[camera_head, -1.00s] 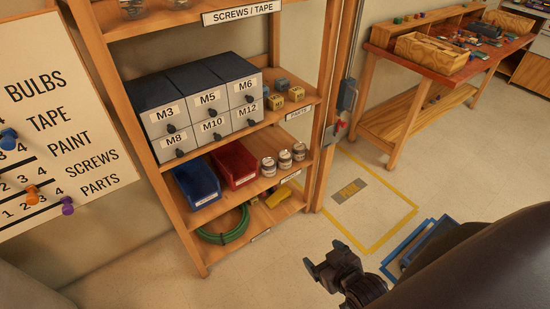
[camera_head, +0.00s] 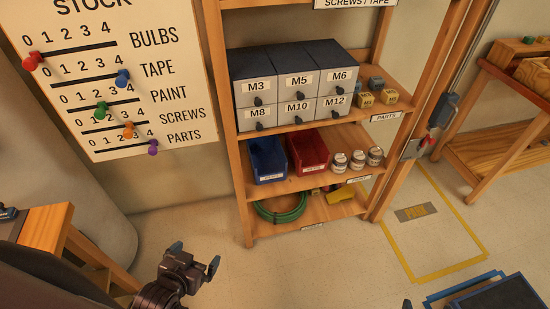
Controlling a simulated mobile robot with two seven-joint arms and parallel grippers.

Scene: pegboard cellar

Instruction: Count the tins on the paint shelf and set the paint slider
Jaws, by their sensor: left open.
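The stock board (camera_head: 185,60) hangs at the upper left, with rows for bulbs, tape, paint, screws and parts. The green paint slider knob (camera_head: 100,109) sits near the middle of its slot, roughly under the 2. Three tins (camera_head: 357,160) with pale labels stand in a row on the rack's shelf, right of the red bin; the small label below them is too small to read. My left gripper (camera_head: 195,258) is open and empty at the lower left, below and apart from the board. A blue tip at the bottom edge seems to be my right gripper (camera_head: 407,304).
A wooden rack (camera_head: 242,190) holds labelled drawers (camera_head: 290,85), a blue bin (camera_head: 267,160), a red bin (camera_head: 307,152) and a green hose (camera_head: 280,212). A wooden table corner (camera_head: 45,228) is at left. Yellow floor tape (camera_head: 440,272) lies at right.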

